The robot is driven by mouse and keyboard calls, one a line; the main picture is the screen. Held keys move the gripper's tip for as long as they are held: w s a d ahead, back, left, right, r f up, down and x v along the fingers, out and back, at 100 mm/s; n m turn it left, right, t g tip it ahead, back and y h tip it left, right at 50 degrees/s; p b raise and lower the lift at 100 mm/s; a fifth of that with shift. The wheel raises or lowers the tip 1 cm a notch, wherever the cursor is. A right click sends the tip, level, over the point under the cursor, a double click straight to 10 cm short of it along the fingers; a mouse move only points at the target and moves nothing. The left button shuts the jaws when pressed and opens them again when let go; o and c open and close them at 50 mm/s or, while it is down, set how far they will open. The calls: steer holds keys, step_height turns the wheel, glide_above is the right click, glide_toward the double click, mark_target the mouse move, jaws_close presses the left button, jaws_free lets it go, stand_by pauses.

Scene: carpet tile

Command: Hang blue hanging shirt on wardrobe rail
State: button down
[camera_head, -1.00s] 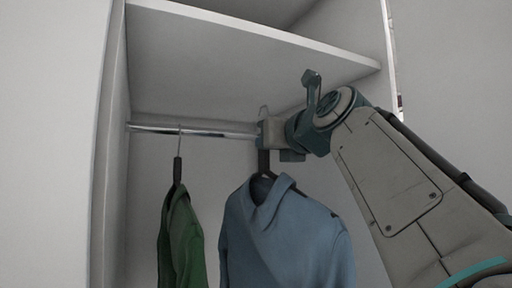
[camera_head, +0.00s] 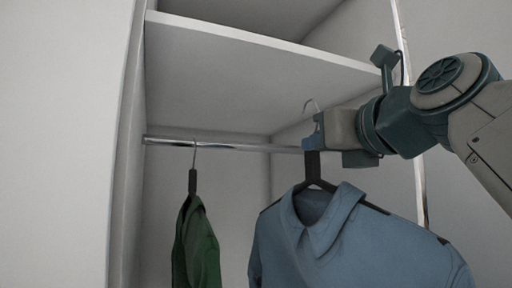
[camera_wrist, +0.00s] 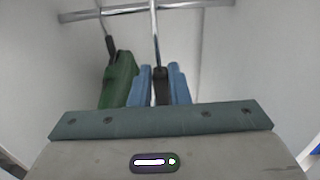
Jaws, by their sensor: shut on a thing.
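The blue shirt (camera_head: 330,240) hangs upright from a dark hanger with a thin metal hook (camera_head: 312,106). My gripper (camera_head: 316,138) is shut on the hanger's neck, just below the hook. In the head view the hook's top stands higher in the picture than the wardrobe rail (camera_head: 222,145), near its right part. My gripper hides part of the hook and rail, so I cannot tell whether they touch. In the wrist view the blue shirt (camera_wrist: 180,85) lies beyond the gripper body, with the rail (camera_wrist: 195,5) across the top.
A green shirt (camera_head: 196,245) hangs on the rail to the left, with bare rail between it and my gripper. A white shelf (camera_head: 250,60) is above the rail. The wardrobe's left side panel (camera_head: 128,150) and right front edge (camera_head: 421,190) bound the opening.

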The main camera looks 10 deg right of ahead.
steer(key=s, duration=0.4)
steer(key=s+d+p, duration=0.1)
steer(key=s, duration=0.3)
steer(key=s+d, duration=0.1)
steer(key=s, duration=0.3)
steer(key=shift+s+d, duration=0.25)
steer(key=shift+s, duration=0.1)
steer(key=s+d+p, duration=0.2)
steer(key=s+d, duration=0.9)
steer(key=s, duration=0.2)
steer(key=w+a, duration=0.3)
steer(key=w, duration=1.5)
steer(key=w+a+f+b, duration=0.1)
steer(key=w+a, duration=0.3)
steer(key=w, duration=1.3)
steer(key=w+a+f, duration=0.1)
steer(key=w+a, duration=0.3)
steer(key=w, duration=1.4)
steer(key=shift+w+b, duration=0.35)
